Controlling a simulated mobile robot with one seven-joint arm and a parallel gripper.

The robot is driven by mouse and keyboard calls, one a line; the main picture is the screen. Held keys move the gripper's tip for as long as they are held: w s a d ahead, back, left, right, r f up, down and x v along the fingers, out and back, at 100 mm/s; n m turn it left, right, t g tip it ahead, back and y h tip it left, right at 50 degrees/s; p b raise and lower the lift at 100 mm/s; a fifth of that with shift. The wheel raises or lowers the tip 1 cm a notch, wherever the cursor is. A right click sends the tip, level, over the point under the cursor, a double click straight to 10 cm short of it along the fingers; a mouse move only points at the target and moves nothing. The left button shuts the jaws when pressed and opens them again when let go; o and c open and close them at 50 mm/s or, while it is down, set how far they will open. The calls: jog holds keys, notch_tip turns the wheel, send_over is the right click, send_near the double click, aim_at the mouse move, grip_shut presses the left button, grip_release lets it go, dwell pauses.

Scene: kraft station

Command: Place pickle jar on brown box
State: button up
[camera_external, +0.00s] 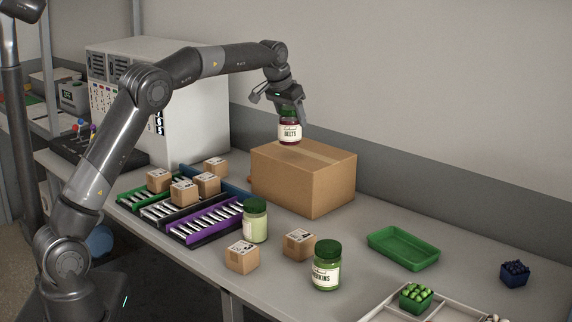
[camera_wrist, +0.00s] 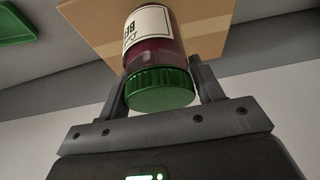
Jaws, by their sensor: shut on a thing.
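My gripper (camera_external: 288,104) is shut on the green lid of a dark red jar labelled "BEETS" (camera_external: 290,131). The jar is upright over the left part of the top of the large brown box (camera_external: 318,185); I cannot tell whether its base touches the box. In the wrist view the beets jar (camera_wrist: 155,50) sits between both fingers, with the box (camera_wrist: 215,38) behind it. A jar labelled "GHERKINS" (camera_external: 326,275) with a green lid stands on the table at the front. Another green-lidded jar of pale green contents (camera_external: 255,226) stands beside the purple rack.
Small cartons stand on the roller racks (camera_external: 205,219), and two more (camera_external: 242,257) (camera_external: 299,243) stand on the table. A green tray (camera_external: 403,262), a blue berry punnet (camera_external: 514,275) and a green punnet (camera_external: 416,297) in a white divided tray are at right.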

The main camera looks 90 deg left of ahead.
aim_at(292, 128)
jog(key=shift+f, duration=1.9)
jog(key=shift+f, duration=0.15)
jog(key=o, duration=1.3)
jog(key=v, duration=1.2)
